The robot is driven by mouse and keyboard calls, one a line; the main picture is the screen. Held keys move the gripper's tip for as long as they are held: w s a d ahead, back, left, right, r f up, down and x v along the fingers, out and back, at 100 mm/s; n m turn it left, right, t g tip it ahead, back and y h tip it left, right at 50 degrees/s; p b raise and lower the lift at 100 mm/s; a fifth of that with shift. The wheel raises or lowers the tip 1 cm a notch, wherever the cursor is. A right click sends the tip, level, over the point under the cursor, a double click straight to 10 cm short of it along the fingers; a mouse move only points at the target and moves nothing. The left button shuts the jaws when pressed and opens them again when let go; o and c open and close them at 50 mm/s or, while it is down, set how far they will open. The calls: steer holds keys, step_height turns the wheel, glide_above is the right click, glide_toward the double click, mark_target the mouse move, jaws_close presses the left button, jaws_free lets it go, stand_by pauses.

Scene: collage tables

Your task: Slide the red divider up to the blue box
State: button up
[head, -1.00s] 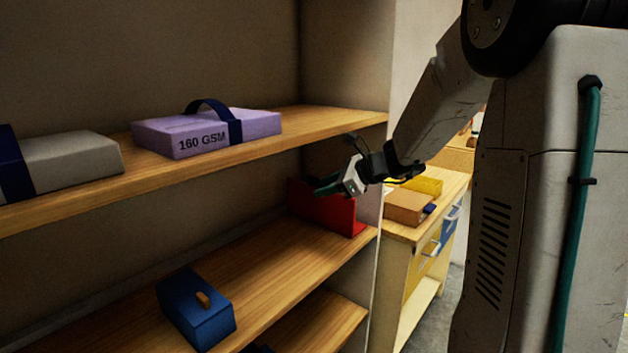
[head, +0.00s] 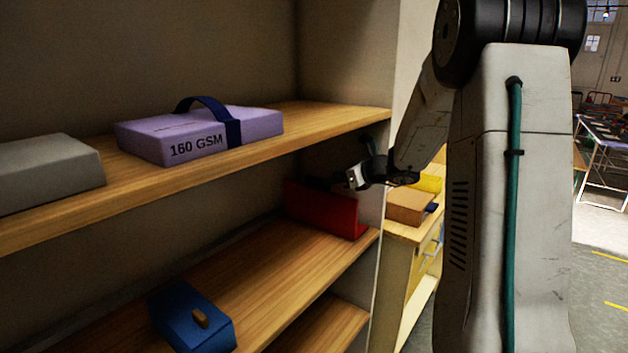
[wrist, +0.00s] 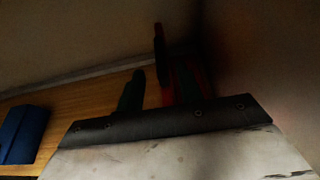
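The red divider (head: 325,208) stands upright on the middle shelf near the right side wall. In the wrist view its dark red edge (wrist: 160,60) shows between my two green fingers. The blue box (head: 192,318), with a small tan tab, sits on the same shelf at the near left, well apart from the divider. It also shows at the left edge of the wrist view (wrist: 22,132). My gripper (head: 325,182) is at the divider's top edge, its fingertips dark and partly hidden. In the wrist view my gripper (wrist: 158,88) is open, with a gap between the fingers.
The middle shelf (head: 265,265) is bare between divider and box. The upper shelf (head: 310,122) above holds a purple 160 GSM pack (head: 195,138) and a grey block (head: 45,172). A side table with a brown box (head: 408,206) stands beyond the side wall.

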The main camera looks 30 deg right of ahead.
mark_target(318, 178)
steer(key=x, duration=0.7)
steer(key=shift+w, duration=0.15)
steer(key=shift+c, duration=0.3)
jaws_close()
